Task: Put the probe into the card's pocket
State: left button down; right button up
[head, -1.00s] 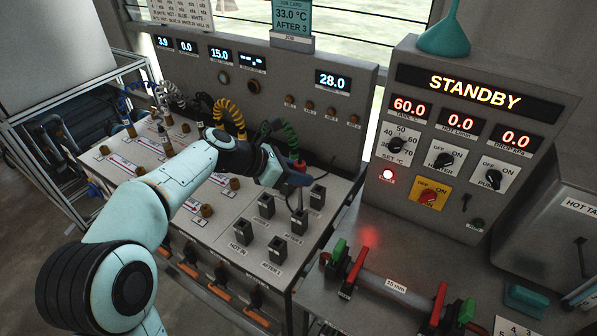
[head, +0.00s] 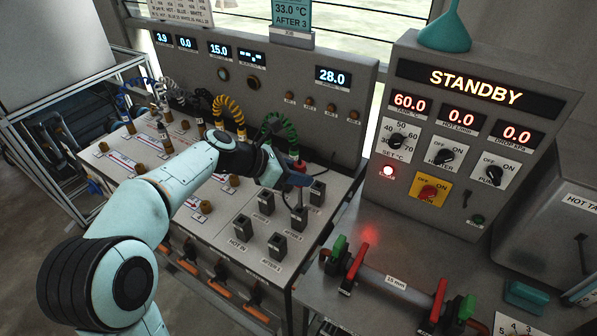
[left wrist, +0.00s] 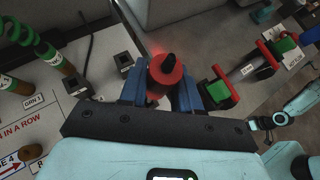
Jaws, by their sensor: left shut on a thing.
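My left gripper (head: 297,179) is shut on the probe, with its blue fingers on either side of the red handle (left wrist: 166,74). The red top (head: 299,165) and thin shaft (head: 299,197) also show in the head view. The shaft points down at a square black pocket (head: 299,220) in the panel's group of pockets. I cannot tell whether its tip is inside. The teal card (head: 291,14) reads "33.0 °C AFTER 3". Small labels near the pockets include HOT IN and AFTER 1. Part of my right arm (left wrist: 302,105) shows in the left wrist view; its gripper's state is unclear.
Other black pockets (head: 318,192) stand close around the probe. Green (head: 272,124) and yellow coiled hoses rise behind my gripper. The STANDBY cabinet (head: 455,140) stands at the right, with a red-and-green-ended pipe piece (head: 395,283) on the bench before it.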

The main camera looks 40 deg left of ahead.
aim_at(299, 208)
pick_arm(q)
jog(key=shift+f+b, duration=2.15)
jog(key=shift+f, duration=1.6)
pick_arm(e)
jog(key=f, duration=0.1)
jog(key=s+f, duration=0.1)
jog(key=f, duration=0.2)
jog(key=shift+s+f, duration=0.25)
pick_arm(q)
jog(key=c, duration=0.7)
grip_release()
jog(key=shift+r, duration=0.1)
pick_arm(e)
jog(key=shift+r, duration=0.1)
pick_arm(q)
jog(key=s+r+p, duration=0.1)
jog(key=r, duration=0.1)
jog(key=a+r+p, duration=0.1)
jog(key=r+p, duration=0.1)
jog(key=s+r+p, duration=0.1)
jog(key=r+p, duration=0.1)
jog(key=shift+s+a, duration=0.35)
pick_arm(e)
notch_tip(299, 208, up, 6)
jog(key=w, duration=0.2)
jog(key=shift+f, duration=0.2)
pick_arm(q)
jog(key=shift+s+r, duration=0.1)
